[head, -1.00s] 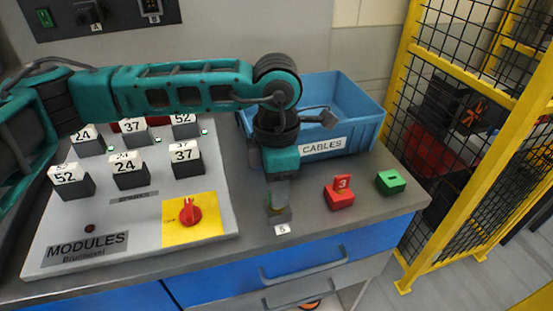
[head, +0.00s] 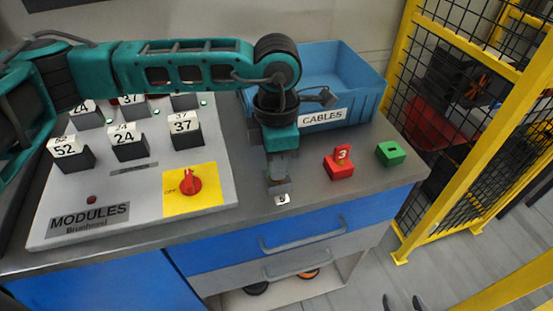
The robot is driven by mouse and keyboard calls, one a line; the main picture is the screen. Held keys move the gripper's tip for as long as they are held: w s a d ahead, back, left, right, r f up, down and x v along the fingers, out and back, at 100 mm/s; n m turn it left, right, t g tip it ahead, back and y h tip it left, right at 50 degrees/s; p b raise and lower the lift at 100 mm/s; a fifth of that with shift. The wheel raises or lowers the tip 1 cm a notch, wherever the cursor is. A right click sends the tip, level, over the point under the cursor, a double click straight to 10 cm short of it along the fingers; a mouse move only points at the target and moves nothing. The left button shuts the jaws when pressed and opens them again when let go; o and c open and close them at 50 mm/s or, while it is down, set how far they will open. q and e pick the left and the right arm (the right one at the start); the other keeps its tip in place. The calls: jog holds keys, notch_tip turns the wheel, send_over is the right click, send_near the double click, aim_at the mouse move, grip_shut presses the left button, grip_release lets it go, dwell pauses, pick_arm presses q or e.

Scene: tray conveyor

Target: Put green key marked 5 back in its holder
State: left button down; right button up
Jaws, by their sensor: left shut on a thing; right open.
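My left gripper (head: 279,186) reaches down at the counter's front edge, left of the red key. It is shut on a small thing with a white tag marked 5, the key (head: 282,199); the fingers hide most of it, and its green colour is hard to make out. The green holder (head: 390,153), a small block with a dark slot in its top, sits empty at the right end of the counter. Two dark tips at the bottom edge look like my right gripper (head: 403,302), apart and empty, low in front of the cabinet.
A red key marked 3 (head: 342,154) stands in its red holder (head: 339,170) between my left gripper and the green holder. A blue cables bin (head: 345,105) stands behind. The modules board (head: 140,210) is at left, a yellow fence (head: 440,150) at right.

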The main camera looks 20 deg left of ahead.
pick_arm(q)
jog(key=shift+r, duration=0.25)
jog(key=shift+r+p, duration=0.7)
jog(key=shift+r, duration=0.8)
jog(key=shift+r, duration=0.1)
jog(key=shift+r, duration=2)
